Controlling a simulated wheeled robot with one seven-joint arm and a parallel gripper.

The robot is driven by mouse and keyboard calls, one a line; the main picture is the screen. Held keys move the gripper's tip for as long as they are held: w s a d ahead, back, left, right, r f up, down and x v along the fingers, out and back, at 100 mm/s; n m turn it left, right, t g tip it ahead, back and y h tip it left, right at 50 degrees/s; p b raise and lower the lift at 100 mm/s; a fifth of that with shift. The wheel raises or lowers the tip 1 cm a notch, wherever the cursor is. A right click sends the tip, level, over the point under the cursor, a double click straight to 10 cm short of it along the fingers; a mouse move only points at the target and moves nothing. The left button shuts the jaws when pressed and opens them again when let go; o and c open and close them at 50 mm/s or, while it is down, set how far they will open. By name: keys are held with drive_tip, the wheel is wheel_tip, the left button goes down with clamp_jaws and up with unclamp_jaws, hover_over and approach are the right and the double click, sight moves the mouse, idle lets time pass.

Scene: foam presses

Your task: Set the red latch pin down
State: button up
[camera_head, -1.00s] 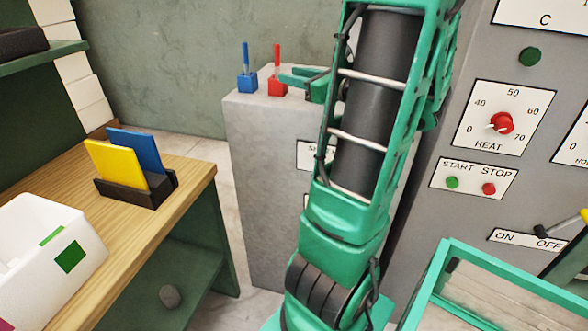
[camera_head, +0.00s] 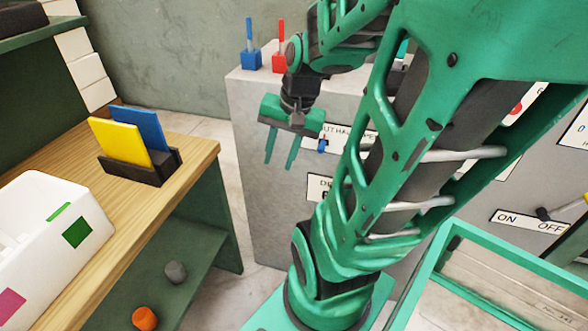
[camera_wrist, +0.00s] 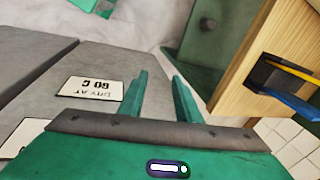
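The red latch pin (camera_head: 281,34) stands upright on top of the grey cabinet, its thin red rod rising from a red block (camera_head: 279,62). It is apart from my gripper and does not show in the wrist view. My gripper (camera_head: 280,163) hangs in front of the cabinet, below and clear of the red pin, fingers pointing down. The fingers are spread with nothing between them. In the wrist view my gripper (camera_wrist: 160,80) is also open and empty.
A matching blue pin (camera_head: 249,55) stands left of the red one. A wooden bench (camera_head: 185,185) at left holds a white box (camera_head: 60,275) and a black rack (camera_head: 150,172) with yellow and blue plates. A green-framed tray (camera_head: 500,255) is at lower right.

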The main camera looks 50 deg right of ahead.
drive_tip(key=s+a+r+n+g, duration=0.1)
drive_tip(key=s+a+n+g, duration=0.1)
drive_tip(key=s+n, duration=0.3)
drive_tip(key=s+g, duration=0.1)
drive_tip(key=s, duration=0.2)
drive_tip(key=shift+n, duration=0.3)
drive_tip(key=shift+a, duration=0.1)
drive_tip(key=shift+w+f+h, duration=0.2)
drive_tip(key=shift+w+h, duration=0.1)
drive_tip(key=shift+w, duration=0.25)
